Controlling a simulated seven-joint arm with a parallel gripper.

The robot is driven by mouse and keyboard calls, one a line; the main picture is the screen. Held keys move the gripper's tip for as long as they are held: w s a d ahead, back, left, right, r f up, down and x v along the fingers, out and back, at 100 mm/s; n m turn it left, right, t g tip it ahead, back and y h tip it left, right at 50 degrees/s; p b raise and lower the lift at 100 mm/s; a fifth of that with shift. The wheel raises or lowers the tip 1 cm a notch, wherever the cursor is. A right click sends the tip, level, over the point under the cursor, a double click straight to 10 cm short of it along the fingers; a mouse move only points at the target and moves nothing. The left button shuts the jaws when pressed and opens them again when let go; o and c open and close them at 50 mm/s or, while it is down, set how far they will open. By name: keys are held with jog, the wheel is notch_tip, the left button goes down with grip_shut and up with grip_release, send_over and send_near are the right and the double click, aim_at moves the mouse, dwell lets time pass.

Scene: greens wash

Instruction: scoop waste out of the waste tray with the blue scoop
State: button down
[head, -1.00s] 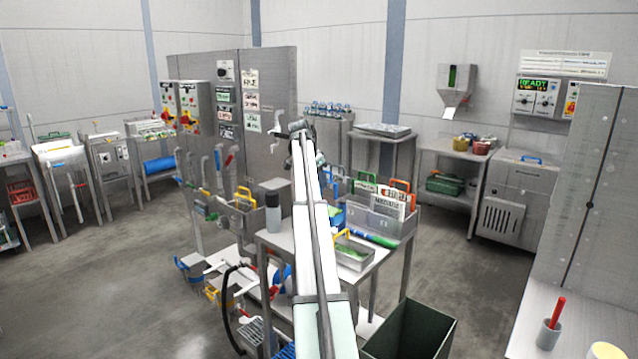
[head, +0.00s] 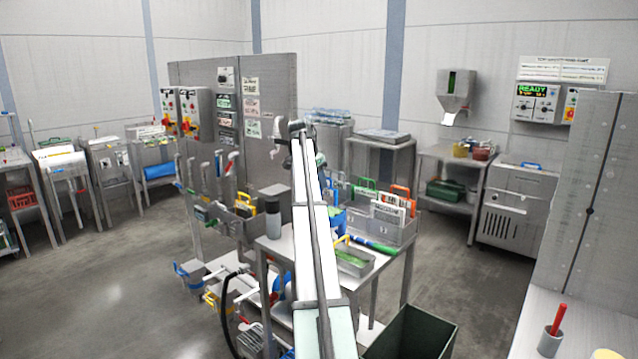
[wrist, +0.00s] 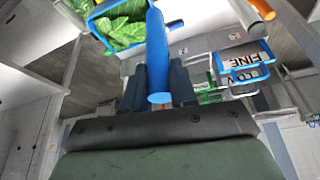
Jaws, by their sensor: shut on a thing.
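My gripper (wrist: 159,88) is shut on a blue handle (wrist: 156,50), seen in the wrist view, which looks like the blue scoop's. The scoop's far end is not clear. Green leaves (wrist: 122,30) lie in a blue-rimmed container (wrist: 177,24) just beyond the handle; I cannot tell whether the two touch. In the head view my arm hides the gripper. A small grey tray (head: 354,270) with a yellow handle and green scraps, apparently the waste tray, stands on the metal table right of my arm.
A blue-green tool (head: 373,243) lies behind the tray. A grey bin with cards (head: 392,231) stands at the table's back right. A dark cylinder (head: 273,220) stands at left. A dark green open bin (head: 412,335) is on the floor at front right.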

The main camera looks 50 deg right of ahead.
jog(key=shift+r, duration=1.05)
dwell(0.4)
